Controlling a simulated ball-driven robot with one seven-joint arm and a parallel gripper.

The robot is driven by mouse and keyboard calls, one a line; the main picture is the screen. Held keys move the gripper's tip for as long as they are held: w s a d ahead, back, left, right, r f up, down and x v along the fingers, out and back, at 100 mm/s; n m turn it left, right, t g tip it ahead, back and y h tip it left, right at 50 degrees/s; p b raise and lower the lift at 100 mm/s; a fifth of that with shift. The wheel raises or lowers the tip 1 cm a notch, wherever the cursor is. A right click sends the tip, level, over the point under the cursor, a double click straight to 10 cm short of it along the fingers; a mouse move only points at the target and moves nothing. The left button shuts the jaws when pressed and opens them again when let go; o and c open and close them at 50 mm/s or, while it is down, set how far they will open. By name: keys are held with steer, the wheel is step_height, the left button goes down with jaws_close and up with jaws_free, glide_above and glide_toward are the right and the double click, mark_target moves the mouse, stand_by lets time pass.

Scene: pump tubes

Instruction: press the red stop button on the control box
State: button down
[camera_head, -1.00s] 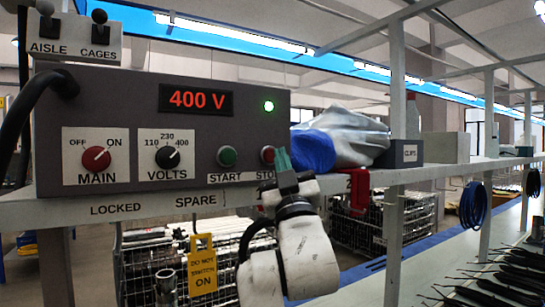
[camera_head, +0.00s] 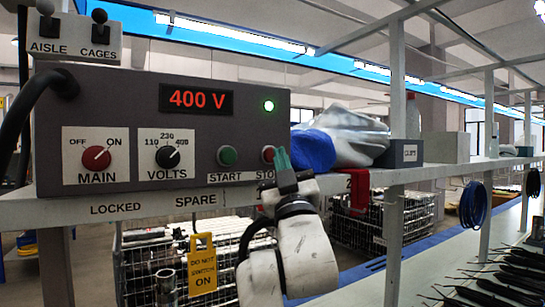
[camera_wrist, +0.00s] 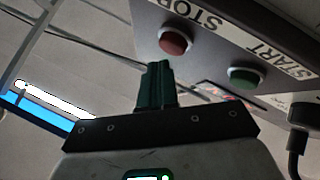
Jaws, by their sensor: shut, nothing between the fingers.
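The grey control box (camera_head: 130,105) stands on the shelf, its display reading 400 V and a green lamp lit. The red stop button (camera_head: 267,154) is at the right end of its front, partly covered by my gripper (camera_head: 283,160) in the head view. The green start button (camera_head: 227,155) is to its left. In the wrist view the red stop button (camera_wrist: 173,42) shows whole, just beyond the tips of my gripper (camera_wrist: 157,66). The green fingers are shut and empty. A small gap seems to lie between tips and button; contact cannot be told.
A blue and silver wrapped bundle (camera_head: 340,140) lies on the shelf right of the box. A shelf post (camera_head: 397,90) stands farther right. A yellow tag (camera_head: 202,265) hangs under the shelf edge. A black cable (camera_head: 25,110) runs into the box's left side.

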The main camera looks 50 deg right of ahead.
steer(key=shift+w+d, duration=0.1)
steer(key=shift+w, duration=0.2)
steer(key=shift+w+d+b, duration=0.15)
steer(key=shift+w+b, duration=0.2)
steer(key=shift+w, duration=0.25)
stand_by(0.8)
steer(key=shift+s, duration=0.1)
steer(key=shift+s+a+p, duration=0.25)
steer(key=shift+s+p, duration=0.05)
steer(key=shift+s, duration=0.6)
steer(key=s, duration=0.2)
steer(key=s+a+p, duration=0.1)
steer(key=s, duration=0.1)
steer(key=shift+s+a, duration=0.2)
steer(key=shift+s, duration=0.2)
stand_by(0.9)
